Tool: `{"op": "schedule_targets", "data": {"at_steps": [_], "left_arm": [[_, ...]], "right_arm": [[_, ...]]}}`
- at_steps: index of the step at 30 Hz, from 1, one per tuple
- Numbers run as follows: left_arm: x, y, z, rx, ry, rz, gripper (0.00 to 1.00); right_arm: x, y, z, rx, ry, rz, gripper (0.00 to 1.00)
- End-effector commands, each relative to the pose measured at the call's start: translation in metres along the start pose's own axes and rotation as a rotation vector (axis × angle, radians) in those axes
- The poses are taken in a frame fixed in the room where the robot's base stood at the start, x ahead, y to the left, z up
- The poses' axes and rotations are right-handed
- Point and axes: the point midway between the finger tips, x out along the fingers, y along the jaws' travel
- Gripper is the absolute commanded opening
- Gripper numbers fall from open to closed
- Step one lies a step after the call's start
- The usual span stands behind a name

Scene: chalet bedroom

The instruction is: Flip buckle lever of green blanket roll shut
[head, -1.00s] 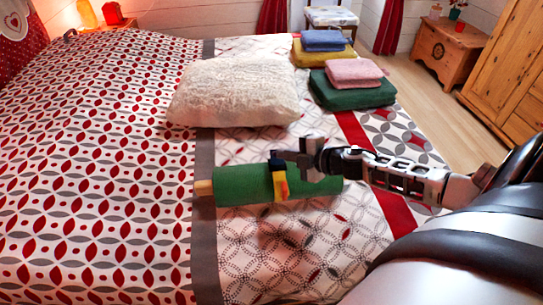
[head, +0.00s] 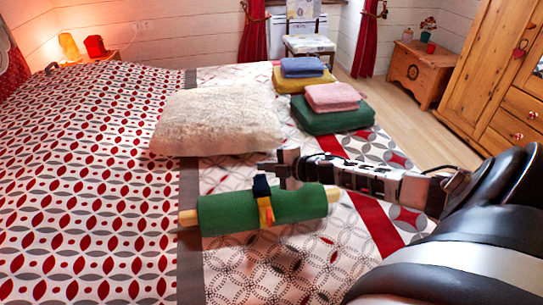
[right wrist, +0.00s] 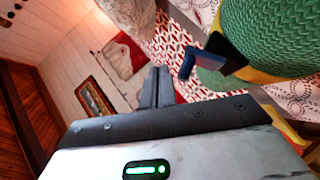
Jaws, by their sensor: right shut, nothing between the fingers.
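The green blanket roll (head: 300,204) lies on the bed, with pale wooden rod ends showing on both sides. A yellow-orange strap (head: 265,212) goes around its middle, with a dark blue buckle (head: 261,186) at the top. In the right wrist view the blue buckle lever (right wrist: 201,58) sticks out from the dark buckle body against the green roll (right wrist: 272,35). My right gripper (head: 268,169) is shut and empty, just behind and above the buckle. Its fingers (right wrist: 158,80) show beside the lever with a small gap. My left gripper is out of view.
A cream pillow (head: 215,120) lies behind the roll. Folded pink (head: 333,97) and green (head: 330,120) blankets, and blue (head: 302,67) and yellow (head: 300,82) ones, are stacked at the bed's far right. The patterned bed (head: 90,190) is clear left of the roll.

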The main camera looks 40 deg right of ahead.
Motion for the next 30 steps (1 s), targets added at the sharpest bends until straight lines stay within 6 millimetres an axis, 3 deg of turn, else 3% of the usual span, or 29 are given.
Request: {"op": "schedule_targets", "data": {"at_steps": [30], "left_arm": [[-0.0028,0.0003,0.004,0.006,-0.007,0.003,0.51]], "right_arm": [[-0.0002,-0.0003,-0.0002,0.0,0.0,0.0,0.0]]}}
